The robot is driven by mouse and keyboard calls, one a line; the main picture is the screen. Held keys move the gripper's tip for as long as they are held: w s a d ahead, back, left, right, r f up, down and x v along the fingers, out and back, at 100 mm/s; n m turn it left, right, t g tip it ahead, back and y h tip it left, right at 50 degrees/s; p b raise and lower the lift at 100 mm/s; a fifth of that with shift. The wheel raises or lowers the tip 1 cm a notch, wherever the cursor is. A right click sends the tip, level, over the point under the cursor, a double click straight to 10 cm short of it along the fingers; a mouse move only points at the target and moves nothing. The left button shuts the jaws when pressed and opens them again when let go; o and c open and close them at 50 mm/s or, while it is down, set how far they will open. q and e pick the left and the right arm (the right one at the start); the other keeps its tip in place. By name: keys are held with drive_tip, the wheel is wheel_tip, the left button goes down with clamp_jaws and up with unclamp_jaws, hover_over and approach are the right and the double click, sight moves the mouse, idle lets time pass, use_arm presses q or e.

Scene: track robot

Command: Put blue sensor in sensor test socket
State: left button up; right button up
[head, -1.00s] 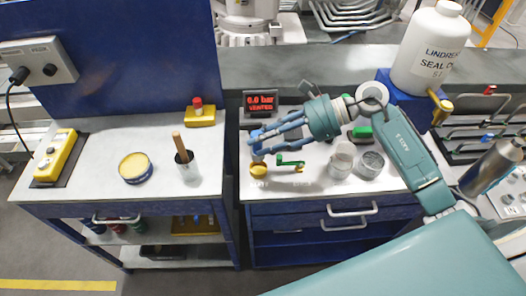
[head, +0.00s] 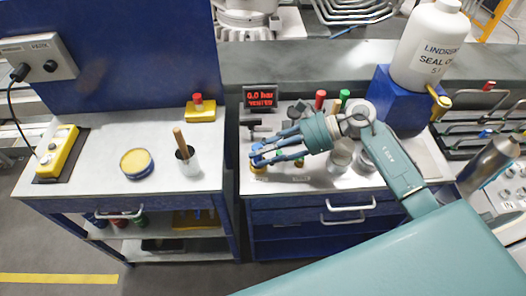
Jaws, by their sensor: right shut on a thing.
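My right gripper (head: 256,157) reaches in from the right over the right-hand bench, its fingers pointing left. It is shut on a small blue thing (head: 256,148), apparently the blue sensor, mostly hidden by the fingers. A yellow round fitting (head: 259,169) sits on the bench just below the fingertips. I cannot tell for certain which fitting is the sensor test socket. A red-lit display (head: 260,99) stands behind, reading 0.0 bar, vented. My left gripper is not in view.
A dark fixture (head: 251,124) stands below the display. Red (head: 320,98) and green (head: 345,97) upright parts stand behind my arm. A metal jar (head: 342,155) stands right of the gripper. The left bench holds a yellow tin (head: 136,163) and a cup (head: 187,162).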

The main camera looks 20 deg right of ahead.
drive_tip(key=o, duration=1.2)
drive_tip(key=shift+r+p, duration=0.3)
drive_tip(key=shift+p, duration=0.15)
drive_tip(key=b+v, duration=0.2)
drive_tip(key=v, duration=0.3)
drive_tip(key=b+v, duration=0.2)
drive_tip(key=v, duration=0.3)
drive_tip(key=shift+d+f, duration=0.1)
drive_tip(key=shift+d, duration=0.25)
drive_tip(key=shift+s+d+r, duration=0.2)
drive_tip(key=shift+d+r, duration=0.25)
drive_tip(key=shift+d, duration=0.1)
